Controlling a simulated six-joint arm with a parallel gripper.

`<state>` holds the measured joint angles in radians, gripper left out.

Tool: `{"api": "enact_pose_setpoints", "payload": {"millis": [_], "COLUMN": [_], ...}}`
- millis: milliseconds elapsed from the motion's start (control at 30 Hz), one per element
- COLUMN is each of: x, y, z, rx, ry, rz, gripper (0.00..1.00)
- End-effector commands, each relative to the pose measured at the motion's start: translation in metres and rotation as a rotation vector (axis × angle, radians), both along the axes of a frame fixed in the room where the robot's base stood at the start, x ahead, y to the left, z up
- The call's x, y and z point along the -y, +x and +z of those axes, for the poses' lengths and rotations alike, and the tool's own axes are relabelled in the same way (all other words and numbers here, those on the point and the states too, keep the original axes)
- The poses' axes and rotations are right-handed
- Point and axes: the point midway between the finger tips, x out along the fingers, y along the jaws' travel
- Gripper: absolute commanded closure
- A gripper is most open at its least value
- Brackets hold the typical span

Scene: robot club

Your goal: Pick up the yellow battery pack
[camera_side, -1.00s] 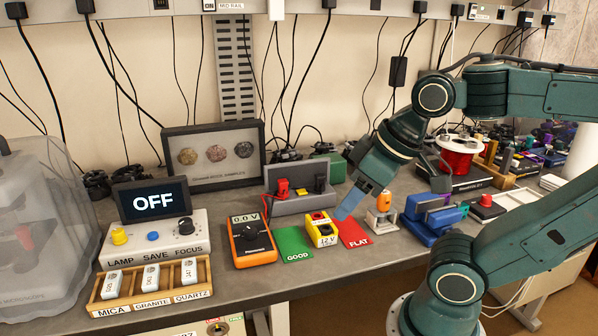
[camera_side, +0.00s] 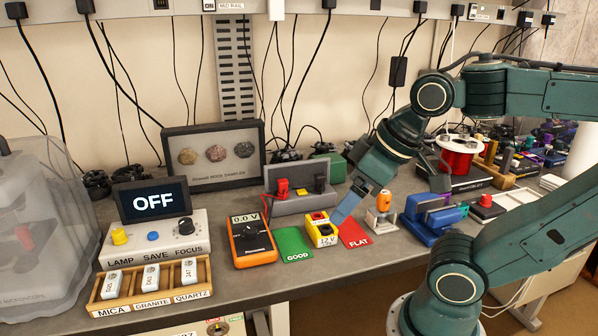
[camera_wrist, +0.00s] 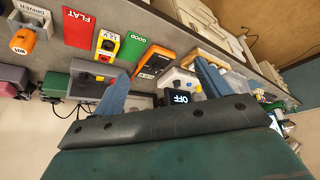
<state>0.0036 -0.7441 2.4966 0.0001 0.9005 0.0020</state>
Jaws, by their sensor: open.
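The yellow battery pack (camera_side: 322,238), marked 12 V, stands upright on the bench between the green GOOD mat (camera_side: 294,245) and the red FLAT mat (camera_side: 353,234). It has a red and a black terminal on top. My gripper (camera_side: 342,212) points down and left, with a blue finger at the pack's upper right; I cannot tell whether it touches. In the wrist view the fingers of my gripper (camera_wrist: 160,67) are wide apart with nothing between them. There the pack (camera_wrist: 107,45) lies just beyond the tip of the left finger.
An orange multimeter (camera_side: 251,240) stands left of the green mat. A grey holder (camera_side: 300,203) with red and black parts is behind the pack. A wooden slide rack (camera_side: 150,288) is at front left.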

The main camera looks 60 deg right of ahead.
Motion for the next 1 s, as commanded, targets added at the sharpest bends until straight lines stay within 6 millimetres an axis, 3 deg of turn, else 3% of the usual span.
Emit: {"api": "enact_pose_setpoints", "payload": {"millis": [267, 467, 1000], "x": [0.012, 0.033, 0.116], "y": [0.018, 0.042, 0.103], "z": [0.001, -0.002, -0.037], "rx": [-0.058, -0.137, -0.354], "ry": [0.015, 0.040, 0.133], "rz": [-0.086, -0.211, -0.574], "gripper": [0.24, 0.24, 0.24]}}
